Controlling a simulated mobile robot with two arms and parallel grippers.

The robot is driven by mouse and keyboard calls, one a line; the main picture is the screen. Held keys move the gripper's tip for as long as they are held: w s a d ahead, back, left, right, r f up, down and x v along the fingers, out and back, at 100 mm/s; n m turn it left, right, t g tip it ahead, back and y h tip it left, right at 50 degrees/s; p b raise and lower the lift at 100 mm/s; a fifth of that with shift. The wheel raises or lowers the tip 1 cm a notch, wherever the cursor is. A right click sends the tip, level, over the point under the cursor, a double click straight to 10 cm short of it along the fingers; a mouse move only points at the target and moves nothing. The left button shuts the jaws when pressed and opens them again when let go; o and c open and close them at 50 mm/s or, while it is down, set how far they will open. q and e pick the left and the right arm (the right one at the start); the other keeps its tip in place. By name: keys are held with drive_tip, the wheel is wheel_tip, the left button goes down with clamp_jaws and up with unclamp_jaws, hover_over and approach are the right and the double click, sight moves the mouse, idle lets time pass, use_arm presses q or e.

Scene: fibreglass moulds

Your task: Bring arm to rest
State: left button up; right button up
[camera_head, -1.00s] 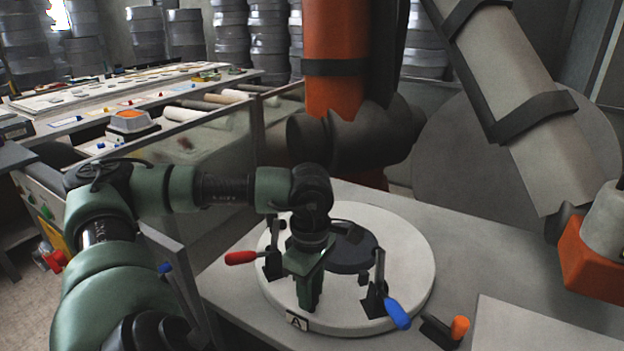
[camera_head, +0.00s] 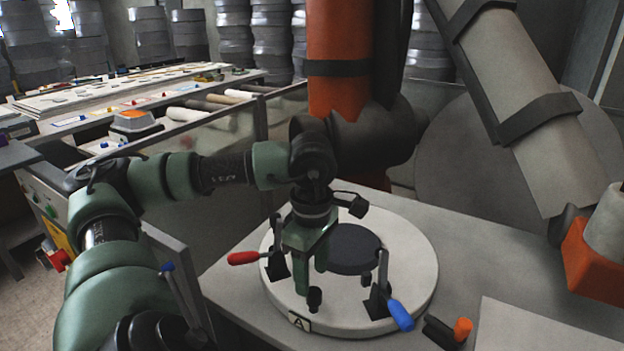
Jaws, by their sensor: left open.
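My left arm (camera_head: 215,172) comes in from the left and bends down at the wrist over a round white fixture (camera_head: 415,285). My left gripper (camera_head: 311,280) points down above the fixture, open, with its green fingers apart. A dark round disc (camera_head: 353,250) lies on the fixture behind and to the right of the fingers. A small black knob (camera_head: 314,298) shows just below the gripper, and I cannot tell how far apart they are. My right gripper is not in view.
A red-handled clamp (camera_head: 245,258) and a blue-handled clamp (camera_head: 400,314) stand on the fixture near the gripper. An orange-tipped part (camera_head: 462,329) lies on the grey table (camera_head: 490,255). A large orange and grey robot arm (camera_head: 530,110) stands behind. A transparent panel (camera_head: 215,190) borders the table's left.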

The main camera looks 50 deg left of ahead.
use_arm(q)
drive_tip(key=shift+r, duration=1.3)
